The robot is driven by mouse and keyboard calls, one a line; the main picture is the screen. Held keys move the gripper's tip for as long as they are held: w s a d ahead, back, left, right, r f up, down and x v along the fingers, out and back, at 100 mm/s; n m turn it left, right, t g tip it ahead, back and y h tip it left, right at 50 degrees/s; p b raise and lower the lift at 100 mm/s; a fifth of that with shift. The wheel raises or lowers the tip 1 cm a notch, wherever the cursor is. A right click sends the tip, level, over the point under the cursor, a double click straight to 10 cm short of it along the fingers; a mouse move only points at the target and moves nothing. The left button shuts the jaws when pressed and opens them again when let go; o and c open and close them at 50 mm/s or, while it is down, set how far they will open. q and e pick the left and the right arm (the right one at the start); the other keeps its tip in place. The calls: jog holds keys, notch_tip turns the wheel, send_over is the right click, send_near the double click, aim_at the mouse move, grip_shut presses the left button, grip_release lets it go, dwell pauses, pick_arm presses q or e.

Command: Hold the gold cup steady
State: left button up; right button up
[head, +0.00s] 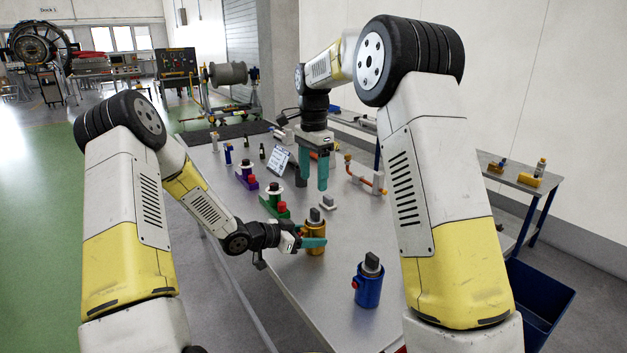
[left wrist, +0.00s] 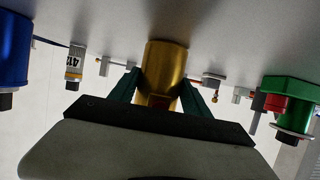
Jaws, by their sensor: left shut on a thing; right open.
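The gold cup (head: 315,233) stands on the grey table with a dark grey block-shaped piece (head: 314,214) at its top. My left gripper (head: 313,242) reaches it from the left, and its green fingers are shut on the cup's sides. In the left wrist view, which is upside down, the gold cup (left wrist: 166,62) sits between the two green fingers (left wrist: 160,88). My right gripper (head: 315,177) is open and empty, pointing down above the table behind the gold cup.
A blue cup (head: 368,289) stands in front right of the gold one. Green (head: 275,203) and purple (head: 246,177) fixtures stand behind left. A small grey block (head: 328,202) and a copper pipe piece (head: 365,178) lie further back. The table's front middle is clear.

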pick_arm(q)
jog(key=o, duration=1.7)
